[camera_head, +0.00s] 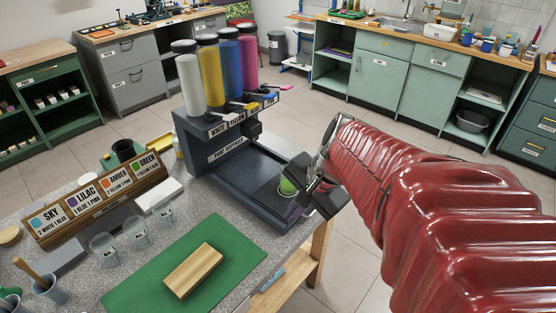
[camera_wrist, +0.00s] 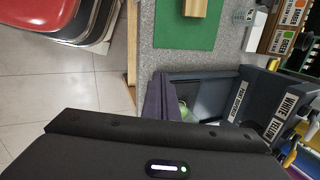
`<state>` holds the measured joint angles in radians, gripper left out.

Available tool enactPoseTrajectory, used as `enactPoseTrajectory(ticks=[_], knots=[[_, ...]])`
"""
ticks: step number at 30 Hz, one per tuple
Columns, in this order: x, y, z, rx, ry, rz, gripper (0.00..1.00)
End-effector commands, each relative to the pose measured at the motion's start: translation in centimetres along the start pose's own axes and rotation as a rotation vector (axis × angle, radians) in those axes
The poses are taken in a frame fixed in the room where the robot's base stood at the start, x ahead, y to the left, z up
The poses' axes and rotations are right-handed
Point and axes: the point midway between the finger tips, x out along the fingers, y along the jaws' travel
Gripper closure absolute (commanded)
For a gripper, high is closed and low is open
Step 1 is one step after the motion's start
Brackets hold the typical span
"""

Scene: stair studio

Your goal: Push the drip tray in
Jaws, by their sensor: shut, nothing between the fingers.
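The dark grey drip tray (camera_head: 236,191) sits at the foot of the paint dispenser (camera_head: 222,140) on the speckled counter. A small green thing (camera_head: 288,186) shows at its front end, partly hidden by my gripper; I cannot tell what it is. In the wrist view the tray's purple-tinted front (camera_wrist: 163,100) stands just beyond my gripper, with the green thing (camera_wrist: 184,112) behind it. My gripper (camera_head: 314,186) is shut and empty, close to the tray's front end. I cannot tell whether it touches the tray, as the fingertips are partly hidden.
Tall white, yellow, blue and pink paint cylinders (camera_head: 212,70) top the dispenser. A green mat (camera_head: 150,262) with a wooden block (camera_head: 194,270) lies in front. Clear cups (camera_head: 134,232) and a recipe card stand (camera_head: 96,200) are left. The counter edge is close below my gripper.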

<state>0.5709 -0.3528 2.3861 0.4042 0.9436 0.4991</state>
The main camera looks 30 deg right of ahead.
Motion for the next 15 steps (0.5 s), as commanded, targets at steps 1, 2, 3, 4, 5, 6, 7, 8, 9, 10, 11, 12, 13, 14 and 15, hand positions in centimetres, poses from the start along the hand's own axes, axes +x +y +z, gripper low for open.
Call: enactPoseTrajectory(ticks=[1,2,3,4,5,6,7,8,9,10,11,12,13,14,15], knots=[[0.3,0.5,-1.2,0.093,-0.012,-0.005,1.00],[0.4,0.7,-1.8,0.148,-0.019,-0.010,1.00],[0.6,0.9,-2.7,0.222,-0.029,-0.019,1.00],[0.7,1.1,-3.3,0.276,-0.036,-0.025,1.00],[0.8,1.4,-4.0,0.333,-0.043,-0.033,1.00],[0.9,1.7,-4.9,0.406,-0.052,-0.042,1.00],[1.0,2.0,-5.5,0.460,-0.059,-0.049,1.00],[1.1,2.3,-6.2,0.516,-0.067,-0.057,1.00],[1.2,2.7,-7.1,0.589,-0.076,-0.067,1.00],[1.3,3.0,-7.8,0.644,-0.083,-0.077,1.00],[1.4,3.4,-8.5,0.700,-0.090,-0.085,1.00],[1.4,3.9,-9.4,0.773,-0.100,-0.097,1.00],[1.5,4.3,-10.1,0.828,-0.108,-0.107,1.00],[1.6,4.7,-10.8,0.883,-0.116,-0.117,1.00],[1.6,5.2,-11.8,0.957,-0.127,-0.131,1.00]])
